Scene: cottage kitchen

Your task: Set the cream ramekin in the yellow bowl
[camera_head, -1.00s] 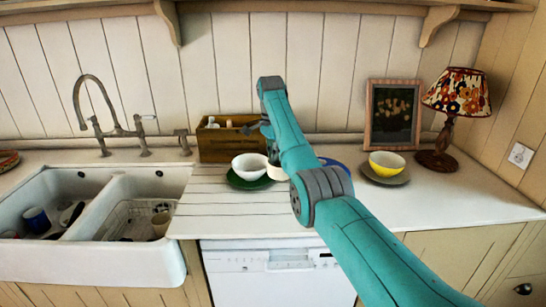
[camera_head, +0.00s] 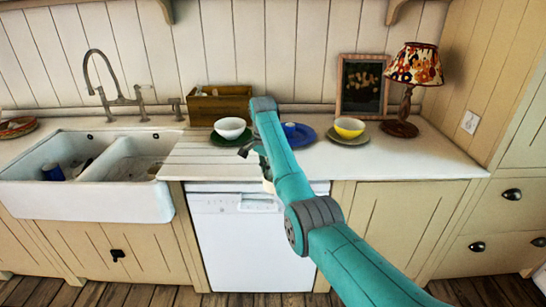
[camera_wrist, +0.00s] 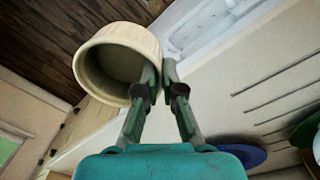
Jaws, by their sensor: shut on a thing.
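The cream ramekin (camera_wrist: 122,38) is held by its wall between the fingertips of my gripper (camera_wrist: 161,70) in the wrist view; its open mouth faces the camera. In the head view my gripper (camera_head: 255,158) is in front of the counter edge, and a sliver of the ramekin (camera_head: 267,185) shows beside my arm, before the white dishwasher. The yellow bowl (camera_head: 348,127) stands upright on a grey-green plate (camera_head: 350,140) on the counter, right of and beyond my gripper. It looks empty, though its inside shows only partly.
Left of the yellow bowl lies a blue plate (camera_head: 305,138), partly behind my arm. A white bowl (camera_head: 230,127) sits on a green plate (camera_head: 217,140). A lamp (camera_head: 408,85) and a picture frame (camera_head: 361,86) stand behind the yellow bowl. The counter's right front is clear.

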